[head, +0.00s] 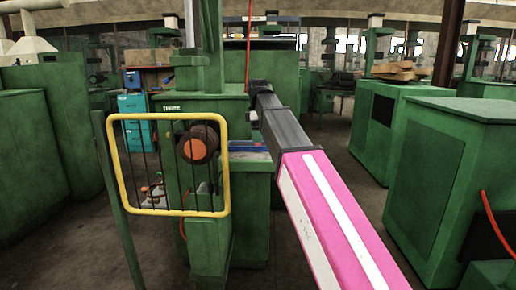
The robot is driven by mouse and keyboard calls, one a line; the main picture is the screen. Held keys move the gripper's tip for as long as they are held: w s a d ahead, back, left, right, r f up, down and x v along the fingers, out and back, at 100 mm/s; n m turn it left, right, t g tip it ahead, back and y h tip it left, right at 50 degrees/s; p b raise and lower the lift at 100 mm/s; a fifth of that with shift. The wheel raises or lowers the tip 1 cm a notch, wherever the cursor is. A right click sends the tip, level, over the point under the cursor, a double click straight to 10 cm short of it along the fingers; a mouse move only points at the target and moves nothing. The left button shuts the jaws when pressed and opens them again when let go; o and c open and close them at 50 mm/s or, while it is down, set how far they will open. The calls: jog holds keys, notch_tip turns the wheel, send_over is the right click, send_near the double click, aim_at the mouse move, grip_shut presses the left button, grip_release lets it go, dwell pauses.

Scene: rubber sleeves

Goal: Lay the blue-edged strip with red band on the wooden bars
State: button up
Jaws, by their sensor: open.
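A flat piece with a blue edge (248,149) lies on the bed of the green machine in the middle, left of my arm. It is small in the picture, and I cannot make out a red band on it. Light brown wooden pieces (396,71) lie on top of a green cabinet at the back right; they may be the wooden bars. My pink, white and dark grey arm reaches forward from the bottom right to the machine. I cannot make out my gripper's fingers beyond the dark end of the arm.
A yellow-framed guard (168,208) stands in front of the green machine (205,105) at left. Green cabinets (455,170) stand at right, and another green cabinet (30,145) stands at left. Bare dark floor (345,160) runs between the machine and the right cabinets.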

aim_at(258, 147)
notch_tip(258, 147, down, 4)
jog(key=shift+w+f, duration=0.1)
jog(key=shift+w, duration=0.05)
jog(key=c, duration=1)
jog(key=shift+c, duration=0.2)
